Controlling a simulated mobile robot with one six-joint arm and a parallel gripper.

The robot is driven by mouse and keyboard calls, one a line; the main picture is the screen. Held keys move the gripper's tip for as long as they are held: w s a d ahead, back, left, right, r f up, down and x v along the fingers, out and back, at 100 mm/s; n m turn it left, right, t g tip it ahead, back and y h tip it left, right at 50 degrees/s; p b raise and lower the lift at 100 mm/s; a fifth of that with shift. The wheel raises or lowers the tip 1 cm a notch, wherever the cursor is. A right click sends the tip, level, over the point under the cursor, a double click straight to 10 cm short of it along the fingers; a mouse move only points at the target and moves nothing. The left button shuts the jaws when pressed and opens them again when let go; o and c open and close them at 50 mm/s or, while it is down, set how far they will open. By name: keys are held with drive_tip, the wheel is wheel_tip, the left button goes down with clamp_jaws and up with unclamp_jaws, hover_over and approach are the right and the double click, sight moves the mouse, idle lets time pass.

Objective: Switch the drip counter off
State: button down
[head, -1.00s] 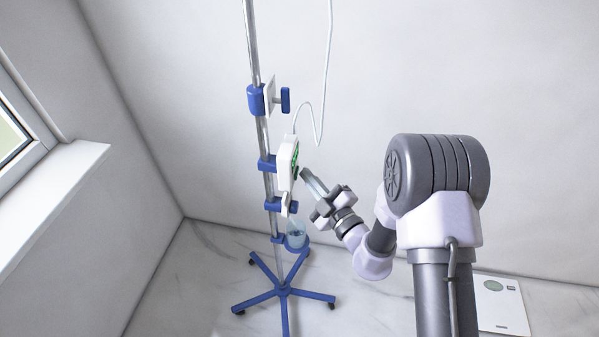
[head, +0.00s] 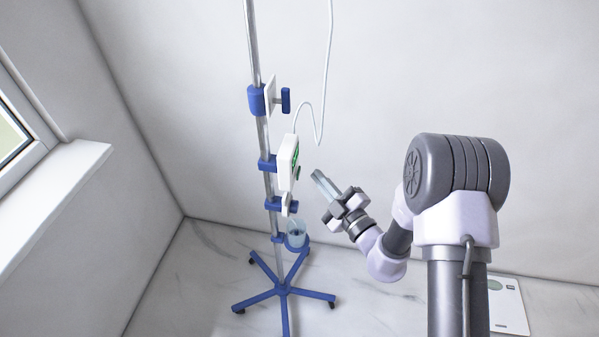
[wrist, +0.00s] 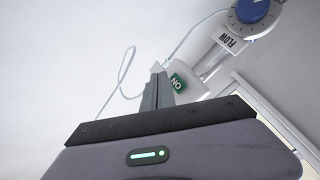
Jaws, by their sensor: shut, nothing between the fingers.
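The drip counter looks to be the white box (head: 288,163) with a green mark on its right-hand face, clamped to the pole in the head view. In the wrist view a green ON label (wrist: 178,83) shows on a white housing, partly hidden by my fingers. My gripper (head: 317,176) is shut and empty, to the right of the box with a visible gap. Its closed fingers also show in the wrist view (wrist: 157,88), overlapping the housing beside the label.
A metal drip stand (head: 252,45) with blue clamps and a blue wheeled base (head: 284,291) carries the box. A blue dial (wrist: 252,9) marked FLOW shows in the wrist view. A thin tube (head: 328,70) hangs behind. A cup (head: 296,235) sits lower down.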

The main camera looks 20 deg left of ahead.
drive_tip(key=d, duration=0.1)
drive_tip(key=w+d, duration=0.1)
drive_tip(key=d, duration=0.1)
drive_tip(key=shift+d, duration=0.3)
idle(0.5)
